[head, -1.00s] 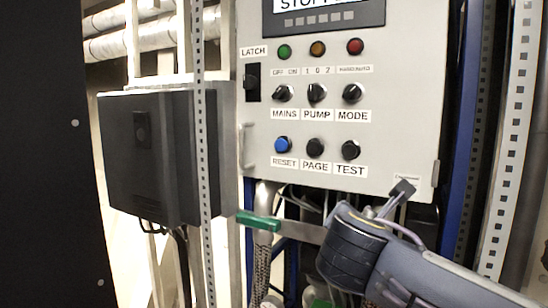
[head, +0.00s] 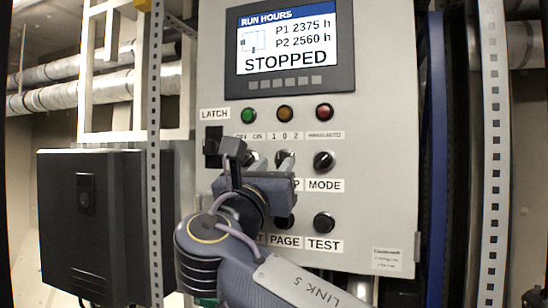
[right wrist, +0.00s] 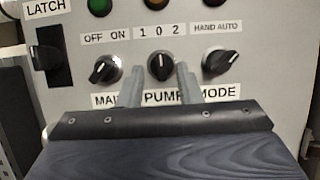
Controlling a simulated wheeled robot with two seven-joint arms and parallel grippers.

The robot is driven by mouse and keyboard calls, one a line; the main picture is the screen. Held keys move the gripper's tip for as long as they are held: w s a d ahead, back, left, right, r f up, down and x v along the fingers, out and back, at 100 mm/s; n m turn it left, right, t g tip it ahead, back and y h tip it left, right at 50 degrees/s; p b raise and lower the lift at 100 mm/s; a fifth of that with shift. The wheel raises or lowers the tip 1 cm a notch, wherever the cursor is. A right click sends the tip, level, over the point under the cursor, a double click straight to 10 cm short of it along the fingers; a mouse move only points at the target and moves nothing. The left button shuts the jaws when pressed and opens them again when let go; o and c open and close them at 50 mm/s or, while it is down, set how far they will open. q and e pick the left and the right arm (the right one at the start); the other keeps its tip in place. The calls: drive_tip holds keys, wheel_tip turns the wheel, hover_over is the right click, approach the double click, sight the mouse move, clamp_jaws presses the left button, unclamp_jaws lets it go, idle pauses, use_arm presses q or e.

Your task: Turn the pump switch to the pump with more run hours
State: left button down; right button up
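The display (head: 290,45) reads RUN HOURS, P1 2375 h, P2 2560 h, STOPPED. The black pump switch (right wrist: 161,67) sits under the marks 1 0 2 in the right wrist view, its pointer roughly upright toward 0. In the head view my right gripper mostly covers it. My right gripper (head: 268,161) is in front of the knob row. In the right wrist view its two fingers (right wrist: 159,84) are spread, one on each side below the pump switch, with nothing between them. Contact with the panel cannot be told. My left gripper is not in view.
The mains switch (right wrist: 105,69) is close left of the fingers and the mode switch (head: 323,160) is to the right. A latch (head: 213,146) is at the panel's left. PAGE and TEST (head: 324,223) buttons are below. A dark box (head: 95,225) and perforated posts flank the panel.

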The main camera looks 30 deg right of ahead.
drive_tip(key=shift+w+d+r, duration=0.3)
drive_tip(key=shift+d+r, duration=0.1)
drive_tip(key=shift+d, duration=0.15)
drive_tip(key=shift+w+d, duration=0.1)
clamp_jaws()
